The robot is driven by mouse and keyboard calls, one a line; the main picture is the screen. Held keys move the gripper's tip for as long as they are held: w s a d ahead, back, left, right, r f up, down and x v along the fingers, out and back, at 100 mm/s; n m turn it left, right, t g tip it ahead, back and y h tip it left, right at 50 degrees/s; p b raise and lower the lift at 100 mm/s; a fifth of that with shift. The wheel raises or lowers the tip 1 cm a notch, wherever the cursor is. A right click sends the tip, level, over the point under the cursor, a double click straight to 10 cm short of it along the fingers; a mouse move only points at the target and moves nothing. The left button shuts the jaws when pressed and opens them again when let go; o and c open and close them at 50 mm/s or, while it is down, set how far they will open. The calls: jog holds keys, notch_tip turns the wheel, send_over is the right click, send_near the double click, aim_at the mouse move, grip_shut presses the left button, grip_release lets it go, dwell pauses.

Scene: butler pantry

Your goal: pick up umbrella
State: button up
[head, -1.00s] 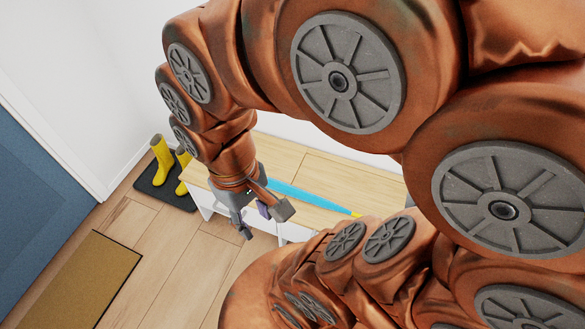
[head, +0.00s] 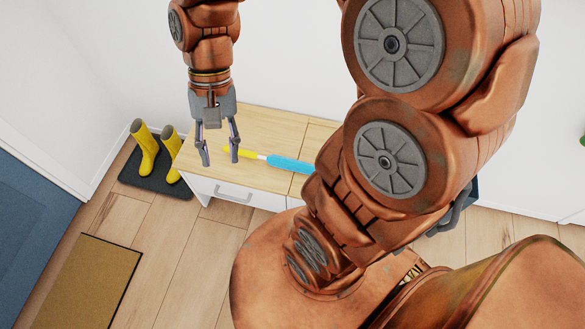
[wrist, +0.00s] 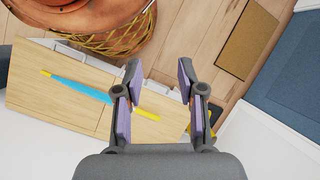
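The umbrella is a long, thin blue shape (head: 290,164) with a yellow end (head: 238,152), lying on the light wooden top of a low white cabinet (head: 265,125). My arm hides its right part in the head view. In the wrist view the umbrella (wrist: 82,88) lies slanted, with a yellow tip at its far left and its other yellow end passing behind my left-hand finger. My gripper (head: 220,157) is open and empty, fingers pointing down, above the cabinet's left part near the yellow end. Its spread fingers also show in the wrist view (wrist: 159,78).
Yellow boots (head: 146,147) stand on a dark mat (head: 145,180) left of the cabinet. A drawer handle (head: 234,196) is on the cabinet front. A brown doormat (head: 80,283) lies on the wooden floor by a blue door (head: 30,215). A white wall is behind.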

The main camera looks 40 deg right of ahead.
jog(key=w+d+f+m+y+b, duration=0.3)
jog(key=w+f+m+y+b, duration=0.15)
jog(key=w+f+m, duration=0.4)
jog(key=w+d+f+m+y+b, duration=0.3)
jog(key=w+f+m+b, duration=0.25)
jog(key=w+f, duration=0.55)
jog(key=w+d+f+m+t+b, duration=0.1)
jog(key=d+f+m+t+b, duration=0.1)
jog(key=d+f+m, duration=0.2)
jog(key=w+d+f+m+t+y+b, duration=0.1)
jog(key=w+d+f+m+t+b, duration=0.1)
jog(key=d+f+m, duration=0.3)
jog(key=w+d+f+m+t+b, duration=0.1)
jog(key=d+f+m+b, duration=0.3)
jog(key=d+f, duration=0.6)
notch_tip(320, 180, down, 6)
jog(key=shift+w+r+m+t+y, duration=0.15)
jog(key=shift+r+m+t+y, duration=0.1)
jog(key=shift+m+t, duration=0.25)
jog(key=shift+s+f+b+x, duration=0.15)
jog(key=shift+b+x, duration=0.35)
jog(key=shift+x, duration=1.4)
jog(key=shift+s+f+b+x, duration=0.1)
jog(key=shift+b+x, duration=0.35)
jog(key=shift+x, duration=1.5)
jog(key=shift+d, duration=0.1)
jog(key=shift+c, duration=0.2)
grip_shut()
